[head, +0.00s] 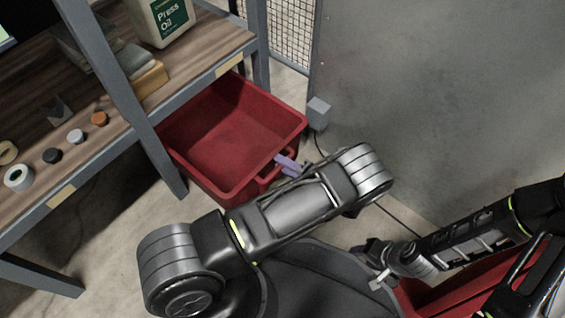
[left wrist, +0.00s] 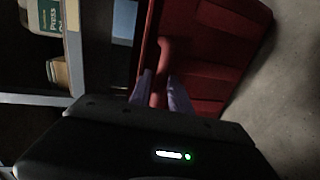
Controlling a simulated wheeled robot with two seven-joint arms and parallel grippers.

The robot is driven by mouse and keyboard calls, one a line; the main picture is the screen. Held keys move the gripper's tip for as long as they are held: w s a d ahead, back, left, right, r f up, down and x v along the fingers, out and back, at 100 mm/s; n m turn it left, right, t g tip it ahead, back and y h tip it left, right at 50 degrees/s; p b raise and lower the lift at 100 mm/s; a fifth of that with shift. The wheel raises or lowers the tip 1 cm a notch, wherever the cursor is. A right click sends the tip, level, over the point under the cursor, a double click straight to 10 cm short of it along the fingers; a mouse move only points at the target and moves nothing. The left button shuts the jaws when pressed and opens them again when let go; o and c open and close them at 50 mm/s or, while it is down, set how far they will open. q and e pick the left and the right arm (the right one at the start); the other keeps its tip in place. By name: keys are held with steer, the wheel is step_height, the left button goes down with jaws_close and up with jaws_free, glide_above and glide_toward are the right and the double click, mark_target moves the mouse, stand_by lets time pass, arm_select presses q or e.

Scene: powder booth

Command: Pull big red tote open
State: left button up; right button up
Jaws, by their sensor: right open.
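The big red tote (head: 222,128) sits on the floor under the shelf, at the middle left of the head view. It is open-topped and looks empty, and its front end sticks out past the shelf edge. It also shows in the left wrist view (left wrist: 215,45). My left gripper (head: 288,163) is at the tote's front handle; its purple fingers lie on both sides of the red handle bar (left wrist: 160,72) and appear to touch it. My left arm hides part of the area in front. My right gripper (head: 379,280) is open and empty, low at the right, away from the tote.
A grey shelf post (head: 150,140) stands at the tote's left. A grey wall panel (head: 440,100) with a small box (head: 318,112) is at the right.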

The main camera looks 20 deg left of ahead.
arm_select(q)
steer(key=shift+d+r, duration=0.1)
steer(key=shift+d+r, duration=0.1)
steer(key=shift+d, duration=0.15)
steer(key=p+v, duration=0.2)
steer(key=v, duration=0.5)
steer(key=shift+s, duration=0.1)
